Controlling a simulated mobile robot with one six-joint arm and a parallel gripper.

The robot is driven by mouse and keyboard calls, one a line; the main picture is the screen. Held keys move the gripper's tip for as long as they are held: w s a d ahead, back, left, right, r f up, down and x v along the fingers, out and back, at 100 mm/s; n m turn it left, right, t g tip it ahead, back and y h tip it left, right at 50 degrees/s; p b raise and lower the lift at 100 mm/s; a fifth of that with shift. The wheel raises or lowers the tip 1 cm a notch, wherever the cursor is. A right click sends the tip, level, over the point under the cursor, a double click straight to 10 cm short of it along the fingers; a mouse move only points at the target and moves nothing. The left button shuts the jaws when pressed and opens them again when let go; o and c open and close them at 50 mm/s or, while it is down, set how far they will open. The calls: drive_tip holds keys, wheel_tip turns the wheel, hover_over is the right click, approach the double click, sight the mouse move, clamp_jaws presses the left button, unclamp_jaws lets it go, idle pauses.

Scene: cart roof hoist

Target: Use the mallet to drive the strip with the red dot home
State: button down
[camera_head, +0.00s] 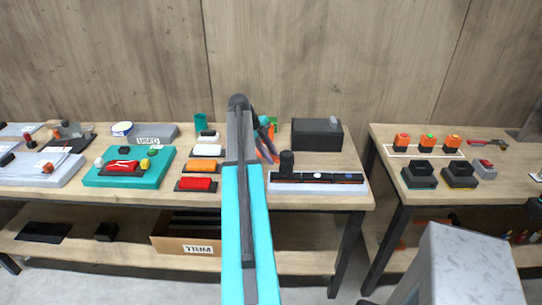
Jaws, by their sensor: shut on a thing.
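My gripper (269,147) shows small, with orange parts, just right of my teal arm, which hides part of it. It is shut on what looks like the mallet (286,162), whose black cylindrical head is right of the jaws. The handle is mostly hidden. The head appears over or just behind the left end of a row of dark strips on a pale base (318,189); I cannot tell whether it touches. Coloured marks show along the row, with a reddish one near the middle strip (317,177) and a pale blue one further right. How far each strip is seated is too small to tell.
A dark grey box (317,134) stands behind the row. Left of my arm are red, orange and white blocks and a teal tray (128,167). A second table (385,139) with orange and black devices stands right, past a gap. A grey block rises at front right.

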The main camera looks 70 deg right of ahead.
drive_tip(key=shift+f+b, duration=0.65)
drive_tip(key=shift+f, duration=0.35)
drive_tip(key=shift+a, duration=0.1)
idle(0.3)
drive_tip(key=shift+r+p, duration=1.05)
drive_tip(key=shift+r, duration=2.55)
drive_tip(key=w+a+n+t+h+b, duration=0.25)
drive_tip(key=w+a+n+t, duration=0.55)
drive_tip(key=w+a+n, duration=1.65)
drive_tip(key=w+a+n+y+b, duration=0.1)
drive_tip(key=w+a+n, duration=0.3)
drive_tip(key=a, duration=1)
drive_tip(key=w+a+r+n+y+b, duration=0.1)
drive_tip(key=w+a+n+y, duration=0.3)
drive_tip(key=a, duration=1.1)
drive_tip(key=w+a+r+n+t+y+b, duration=0.1)
drive_tip(key=w+a+n+y, duration=0.2)
drive_tip(key=a, duration=1.1)
drive_tip(key=w+n, duration=0.3)
drive_tip(key=shift+a+r, duration=0.15)
drive_tip(key=shift+a, duration=0.1)
